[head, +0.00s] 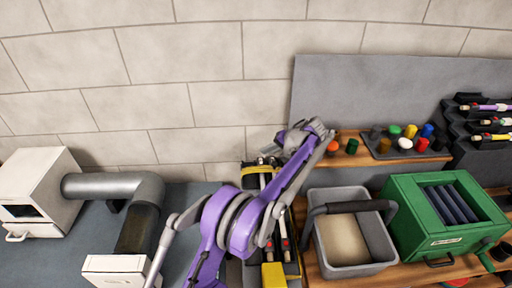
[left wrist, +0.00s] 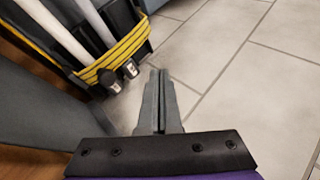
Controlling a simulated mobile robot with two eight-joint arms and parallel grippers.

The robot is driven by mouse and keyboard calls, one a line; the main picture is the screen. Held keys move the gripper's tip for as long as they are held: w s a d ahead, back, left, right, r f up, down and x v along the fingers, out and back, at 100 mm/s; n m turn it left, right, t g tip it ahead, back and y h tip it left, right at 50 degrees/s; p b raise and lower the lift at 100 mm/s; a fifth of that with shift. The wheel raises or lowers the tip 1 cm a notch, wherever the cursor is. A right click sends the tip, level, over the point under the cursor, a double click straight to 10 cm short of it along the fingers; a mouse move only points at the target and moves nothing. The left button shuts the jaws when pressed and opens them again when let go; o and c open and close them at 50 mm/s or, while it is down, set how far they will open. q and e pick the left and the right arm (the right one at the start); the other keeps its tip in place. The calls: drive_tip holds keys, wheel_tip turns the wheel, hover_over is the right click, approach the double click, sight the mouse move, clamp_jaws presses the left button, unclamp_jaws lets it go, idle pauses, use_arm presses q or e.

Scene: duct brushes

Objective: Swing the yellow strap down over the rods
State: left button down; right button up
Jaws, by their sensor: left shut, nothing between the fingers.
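The yellow strap (left wrist: 112,58) shows in the left wrist view as bands across the end of a dark rod holder. It also shows in the head view (head: 256,170) at the far end of the holder. The pale rods (left wrist: 52,32) lie in the holder, with dark, labelled ends beside the strap. My right gripper is out of view.
A grey bin (head: 378,262) with a handle and a green box (head: 412,205) stand right of the holder. A tray of coloured pieces (head: 398,151) is behind them. A pipe (head: 105,185) and white box (head: 40,185) stand left. A block wall is behind.

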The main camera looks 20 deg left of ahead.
use_arm(q)
drive_tip(key=shift+w+d+f, duration=0.4)
drive_tip(key=shift+d+f, duration=0.25)
drive_tip(key=shift+w+d+f, duration=0.35)
drive_tip(key=shift+d+f, duration=0.25)
drive_tip(key=shift+d, duration=0.05)
